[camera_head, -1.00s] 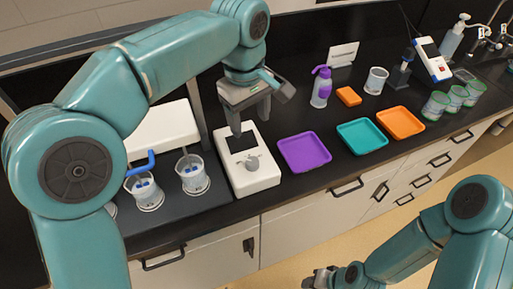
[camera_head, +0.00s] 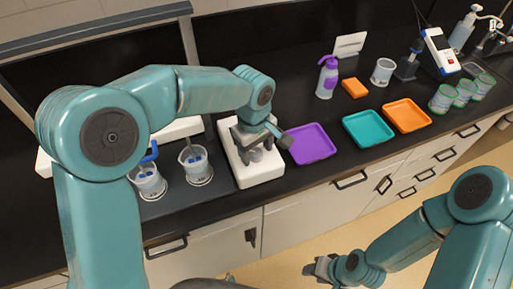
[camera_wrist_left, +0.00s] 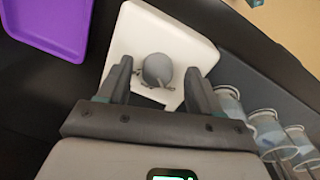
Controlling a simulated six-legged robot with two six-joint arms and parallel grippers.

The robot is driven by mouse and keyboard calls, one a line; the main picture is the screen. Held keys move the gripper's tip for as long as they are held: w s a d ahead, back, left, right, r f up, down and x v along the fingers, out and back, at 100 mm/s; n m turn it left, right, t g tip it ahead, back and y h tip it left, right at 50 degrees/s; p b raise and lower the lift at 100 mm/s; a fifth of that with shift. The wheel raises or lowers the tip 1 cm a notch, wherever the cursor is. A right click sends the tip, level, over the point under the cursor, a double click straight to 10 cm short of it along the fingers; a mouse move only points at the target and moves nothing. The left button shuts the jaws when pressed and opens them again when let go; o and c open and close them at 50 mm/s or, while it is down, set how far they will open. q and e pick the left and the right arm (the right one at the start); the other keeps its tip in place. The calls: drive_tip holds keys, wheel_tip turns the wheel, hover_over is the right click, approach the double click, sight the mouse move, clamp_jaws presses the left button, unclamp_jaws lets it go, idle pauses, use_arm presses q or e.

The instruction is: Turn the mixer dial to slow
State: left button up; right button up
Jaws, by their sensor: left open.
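The mixer is a white box (camera_head: 265,175) with a grey round dial (camera_head: 256,155) on its top. My left gripper (camera_head: 254,149) is open above the mixer, its fingers reaching down around the dial. In the left wrist view the dial (camera_wrist_left: 157,70) sits between the two open fingers, with a gap to each side, on the white mixer top (camera_wrist_left: 150,32). I cannot tell how far down the fingers reach. The dial's markings are not readable, and the mixer's dark display is hidden by my gripper. My right gripper (camera_head: 320,268) is low at the bottom, away from the counter; its jaws are unclear.
Beakers with blue contents (camera_head: 196,165) stand left of the mixer. A purple tray (camera_head: 311,144) lies close to its right, then teal (camera_head: 368,129) and orange (camera_head: 406,115) trays.

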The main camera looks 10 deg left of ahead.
use_arm(q)
drive_tip(key=shift+w+a+f, duration=0.1)
drive_tip(key=shift+w+f, duration=0.1)
drive_tip(key=shift+f, duration=0.3)
drive_tip(key=shift+s+r, duration=0.1)
drive_tip(key=c, duration=1.1)
drive_tip(key=shift+o, duration=0.2)
drive_tip(key=shift+m, duration=0.3)
drive_tip(key=m, duration=0.9)
drive_tip(key=shift+a, duration=0.1)
